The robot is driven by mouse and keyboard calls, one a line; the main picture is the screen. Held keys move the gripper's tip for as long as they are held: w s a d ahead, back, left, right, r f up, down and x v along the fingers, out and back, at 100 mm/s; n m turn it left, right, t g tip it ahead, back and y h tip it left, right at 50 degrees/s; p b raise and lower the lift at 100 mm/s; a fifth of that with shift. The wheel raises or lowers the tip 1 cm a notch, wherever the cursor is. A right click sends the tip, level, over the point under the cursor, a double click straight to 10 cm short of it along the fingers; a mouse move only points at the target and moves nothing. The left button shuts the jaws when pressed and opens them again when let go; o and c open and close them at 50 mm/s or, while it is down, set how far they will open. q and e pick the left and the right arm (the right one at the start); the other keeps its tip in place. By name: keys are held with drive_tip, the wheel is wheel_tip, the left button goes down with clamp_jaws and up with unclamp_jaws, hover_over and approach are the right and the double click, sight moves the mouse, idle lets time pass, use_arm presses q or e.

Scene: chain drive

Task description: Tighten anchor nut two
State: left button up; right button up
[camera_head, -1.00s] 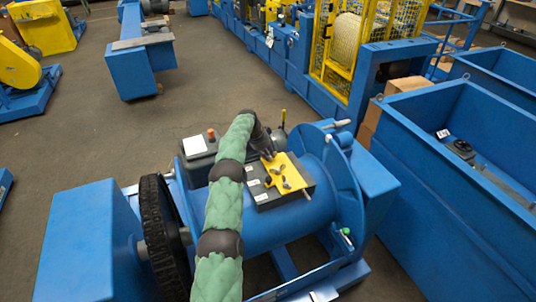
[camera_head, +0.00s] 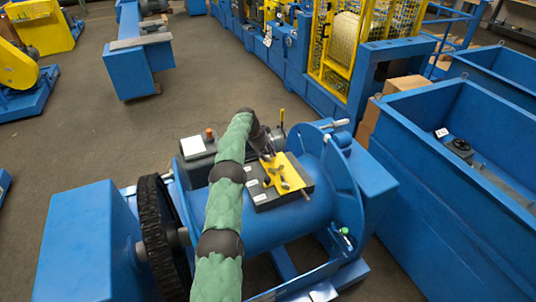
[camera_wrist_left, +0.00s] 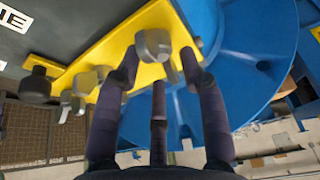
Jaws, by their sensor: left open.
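A yellow plate (camera_head: 290,180) with several small nuts lies on a dark grey block on the blue machine. In the left wrist view the yellow plate (camera_wrist_left: 118,56) carries a rounded grey nut (camera_wrist_left: 153,43), another grey nut (camera_wrist_left: 88,81) and a dark knob (camera_wrist_left: 37,87). No marking shows which one is nut two. My left gripper (camera_head: 268,152) is at the far edge of the plate. In the wrist view its three dark fingers (camera_wrist_left: 160,75) are spread, with the rounded nut just beyond and between their tips. Contact cannot be told. My right gripper is not in view.
The dark grey block (camera_head: 264,200) bears white labels. A blue flanged disc (camera_head: 345,185) stands close to the right of the plate. A black toothed wheel (camera_head: 160,235) is at the left, and a blue trough (camera_head: 440,180) is farther right.

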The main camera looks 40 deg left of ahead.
use_arm(q)
drive_tip(key=v, duration=1.1)
drive_tip(key=shift+r, duration=0.25)
drive_tip(key=shift+d, duration=0.1)
